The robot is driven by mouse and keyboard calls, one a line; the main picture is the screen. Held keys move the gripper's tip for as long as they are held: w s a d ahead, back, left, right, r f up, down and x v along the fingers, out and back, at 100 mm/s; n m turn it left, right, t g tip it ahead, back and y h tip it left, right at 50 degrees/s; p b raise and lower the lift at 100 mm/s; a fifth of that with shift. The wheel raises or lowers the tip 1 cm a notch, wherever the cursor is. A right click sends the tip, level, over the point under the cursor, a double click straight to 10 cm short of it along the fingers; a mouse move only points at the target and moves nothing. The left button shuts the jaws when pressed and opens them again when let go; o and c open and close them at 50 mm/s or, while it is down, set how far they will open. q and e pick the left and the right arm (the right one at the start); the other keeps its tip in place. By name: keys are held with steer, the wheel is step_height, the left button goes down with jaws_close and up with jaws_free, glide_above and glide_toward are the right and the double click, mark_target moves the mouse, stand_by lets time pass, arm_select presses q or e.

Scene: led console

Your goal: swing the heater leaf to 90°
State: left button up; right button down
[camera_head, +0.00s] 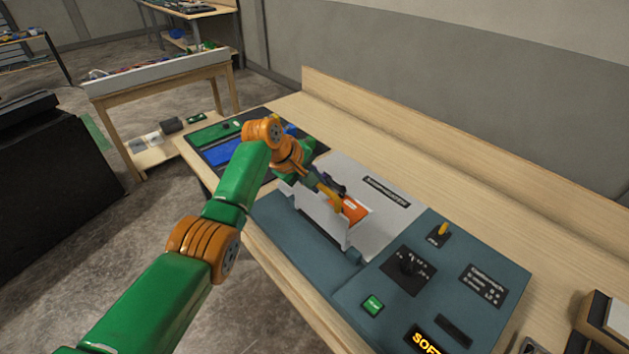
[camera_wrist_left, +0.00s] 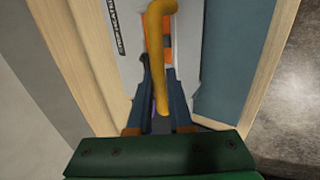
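The console (camera_head: 300,236) is a blue-grey panel on the bench. A white panel (camera_head: 322,221) stands up from it along the near side of a pale labelled plate (camera_head: 385,192); it seems to be the heater leaf, though its exact angle is hard to judge. A yellow bar (camera_head: 330,196) and an orange block (camera_head: 351,207) show beside it. My left gripper (camera_head: 322,186) is at the yellow bar. In the left wrist view the yellow bar (camera_wrist_left: 160,50) runs between the fingers (camera_wrist_left: 160,88); whether they clamp it is unclear. My right gripper is out of view.
A dark mat with green and blue items (camera_head: 215,132) lies at the far left. The bench's back strip is clear.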

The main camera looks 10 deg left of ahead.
arm_select(q)
steer(key=o, duration=0.4)
steer(key=shift+s+d+f, duration=0.1)
steer(key=shift+s+f, duration=0.05)
steer(key=shift+f, duration=0.05)
